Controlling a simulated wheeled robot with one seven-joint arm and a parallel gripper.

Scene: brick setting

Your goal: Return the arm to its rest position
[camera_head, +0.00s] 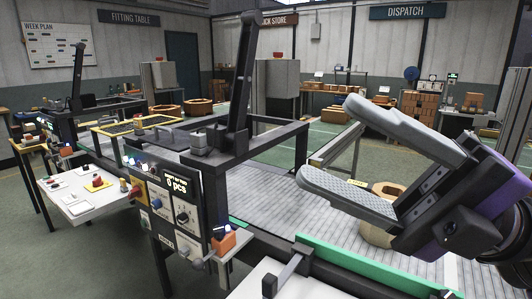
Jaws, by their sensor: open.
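My gripper (325,145) is in the right half of the head view, large and close to the camera. Its two long grey fingers point left and are spread well apart. Nothing is between them. The purple and black wrist of my arm enters from the right edge. The gripper hangs in the air in front of a grey ribbed surface and a round tan container (378,232), which the lower finger partly hides. I cannot tell how far it is from them.
A dark-framed machine with a control panel (172,203) stands left of my gripper. A white table (82,203) with small parts is at the left. A green-edged rail (340,262) runs below the gripper. Shelves with brick-coloured goods (415,106) stand at the back; green floor shows between.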

